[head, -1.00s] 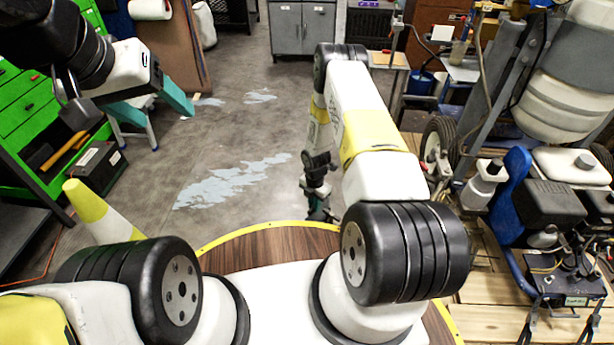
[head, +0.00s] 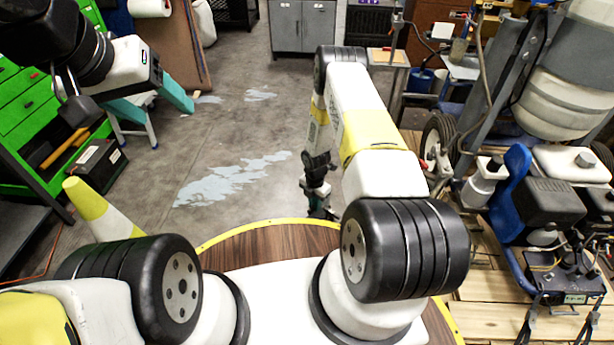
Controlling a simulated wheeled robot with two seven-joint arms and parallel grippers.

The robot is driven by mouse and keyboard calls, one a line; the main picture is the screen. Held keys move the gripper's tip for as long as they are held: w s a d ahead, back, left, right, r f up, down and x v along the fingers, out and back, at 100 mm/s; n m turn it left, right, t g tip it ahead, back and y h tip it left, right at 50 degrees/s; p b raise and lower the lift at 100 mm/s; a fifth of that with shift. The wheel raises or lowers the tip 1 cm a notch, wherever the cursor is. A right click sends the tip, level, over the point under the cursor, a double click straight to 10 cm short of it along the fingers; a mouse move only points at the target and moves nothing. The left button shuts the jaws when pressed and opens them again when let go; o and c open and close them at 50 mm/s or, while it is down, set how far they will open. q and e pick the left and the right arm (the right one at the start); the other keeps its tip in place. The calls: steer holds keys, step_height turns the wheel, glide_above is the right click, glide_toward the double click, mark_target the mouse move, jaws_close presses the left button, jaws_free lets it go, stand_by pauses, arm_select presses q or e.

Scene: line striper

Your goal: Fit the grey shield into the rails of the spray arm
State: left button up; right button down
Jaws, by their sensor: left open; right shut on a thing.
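My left gripper (head: 152,103) is at the upper left, its two teal fingers spread wide and nothing between them. It hangs over the grey floor, far from the striper. My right arm reaches forward and then bends down. My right gripper (head: 319,205) is small and partly hidden at the end of it, just beyond the round wooden top. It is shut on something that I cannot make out. The line striper (head: 550,205) stands at the right. I cannot pick out the grey shield. I cannot tell the spray arm and its rails from the striper's other parts.
A yellow-and-white cone (head: 98,208) stands at the left. A green drawer cabinet (head: 22,100) and a black toolbox (head: 95,165) are beyond it. A grey cabinet (head: 303,27) is at the back. The floor (head: 245,125) in the middle is open, with pale paint patches.

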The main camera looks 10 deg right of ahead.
steer(key=shift+f, duration=0.6)
steer(key=c, duration=1.3)
jaws_free()
steer(key=shift+o, duration=1.4)
steer(key=shift+r, duration=3.5)
